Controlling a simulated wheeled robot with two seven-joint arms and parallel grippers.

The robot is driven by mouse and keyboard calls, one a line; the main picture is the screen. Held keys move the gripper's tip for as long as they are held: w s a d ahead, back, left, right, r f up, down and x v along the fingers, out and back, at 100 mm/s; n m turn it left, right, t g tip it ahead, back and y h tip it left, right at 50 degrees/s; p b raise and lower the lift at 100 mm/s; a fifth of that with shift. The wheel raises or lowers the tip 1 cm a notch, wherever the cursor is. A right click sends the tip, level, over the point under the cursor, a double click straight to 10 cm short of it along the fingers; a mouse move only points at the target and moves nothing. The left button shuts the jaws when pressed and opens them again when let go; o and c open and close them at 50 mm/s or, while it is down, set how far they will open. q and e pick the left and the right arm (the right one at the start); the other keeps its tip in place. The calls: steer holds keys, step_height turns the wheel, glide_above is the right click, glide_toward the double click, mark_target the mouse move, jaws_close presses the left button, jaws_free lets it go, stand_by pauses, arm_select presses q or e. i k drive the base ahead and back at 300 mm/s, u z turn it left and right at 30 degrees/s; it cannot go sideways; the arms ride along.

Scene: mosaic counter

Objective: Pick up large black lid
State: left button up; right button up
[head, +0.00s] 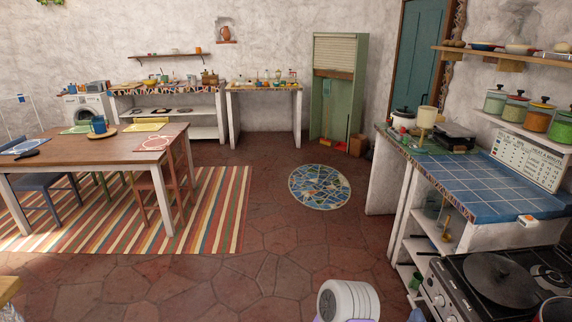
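A large round black lid (501,280) lies on top of the stove (456,293) at the bottom right of the head view. Neither of my grippers is in view. A white rounded link at the bottom centre looks like part of my own arm, left of the stove and apart from the lid.
The blue-tiled counter (484,187) stands behind the stove, with open shelves below. A wall shelf with lidded jars (541,116) hangs above it. A wooden table (95,148) with chairs is at left. The stone floor (270,238) between is clear.

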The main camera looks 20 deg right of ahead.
mark_target(502, 281)
steer(key=z, duration=0.55)
steer(key=i, duration=1.45)
steer(key=z, duration=1.25)
